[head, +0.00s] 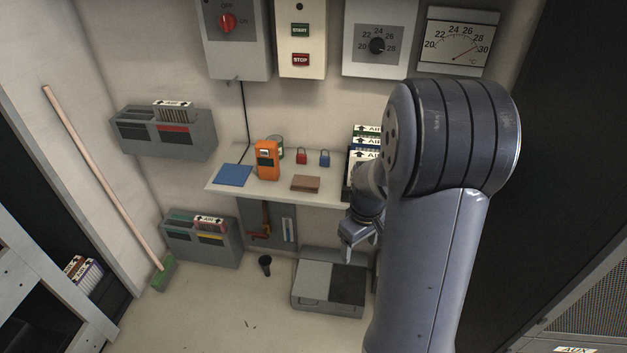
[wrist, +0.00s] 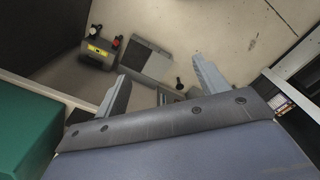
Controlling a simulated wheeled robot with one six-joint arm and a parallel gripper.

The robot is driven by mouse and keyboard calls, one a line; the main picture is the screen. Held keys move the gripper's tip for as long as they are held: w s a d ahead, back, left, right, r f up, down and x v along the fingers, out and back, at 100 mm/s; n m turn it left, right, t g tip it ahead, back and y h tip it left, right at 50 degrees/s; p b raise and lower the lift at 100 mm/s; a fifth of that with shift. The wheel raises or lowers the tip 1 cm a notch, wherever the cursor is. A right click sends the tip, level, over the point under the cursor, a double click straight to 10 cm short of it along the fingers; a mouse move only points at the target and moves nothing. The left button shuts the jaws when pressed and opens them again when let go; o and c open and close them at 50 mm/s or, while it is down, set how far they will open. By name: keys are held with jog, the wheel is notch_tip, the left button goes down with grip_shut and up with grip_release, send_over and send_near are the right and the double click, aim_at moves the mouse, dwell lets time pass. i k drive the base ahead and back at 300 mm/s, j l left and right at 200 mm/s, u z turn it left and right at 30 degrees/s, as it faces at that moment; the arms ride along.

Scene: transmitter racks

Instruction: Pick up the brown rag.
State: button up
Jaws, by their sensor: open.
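The brown rag (head: 306,184) lies folded and flat on the front part of the pale shelf (head: 330,199), in the head view. My gripper (head: 361,250) is to the right of the rag and lower in the picture, apart from it, and partly hidden by my arm. In the wrist view my gripper (wrist: 158,82) shows two spread fingers with nothing between them, pointing toward the floor area. The rag is not seen in the wrist view.
The shelf also holds a blue cloth (head: 233,175), an orange meter (head: 267,160), a can, a red padlock (head: 301,157), a blue padlock (head: 325,158) and upright filter boxes (head: 366,143). Below stand a grey case (head: 318,284) and a black torch (head: 265,264). A broom (head: 105,180) leans left.

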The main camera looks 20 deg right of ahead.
aim_at(300, 183)
jog(key=i+j+z, duration=0.2)
jog(key=z, duration=0.25)
jog(key=i+j+z, duration=0.2)
jog(key=z, duration=0.2)
jog(key=i+j+z, duration=0.15)
jog(key=j+z, duration=0.3)
jog(key=i+j, duration=0.1)
jog(key=j, duration=0.3)
jog(key=i+j+z, duration=0.1)
jog(key=j, duration=0.3)
jog(key=i+j, duration=0.15)
jog(key=j, duration=0.2)
jog(key=i+j+z, duration=0.1)
jog(key=j, duration=0.3)
jog(key=i+j, duration=0.1)
jog(key=j, duration=0.3)
jog(key=z, duration=0.05)
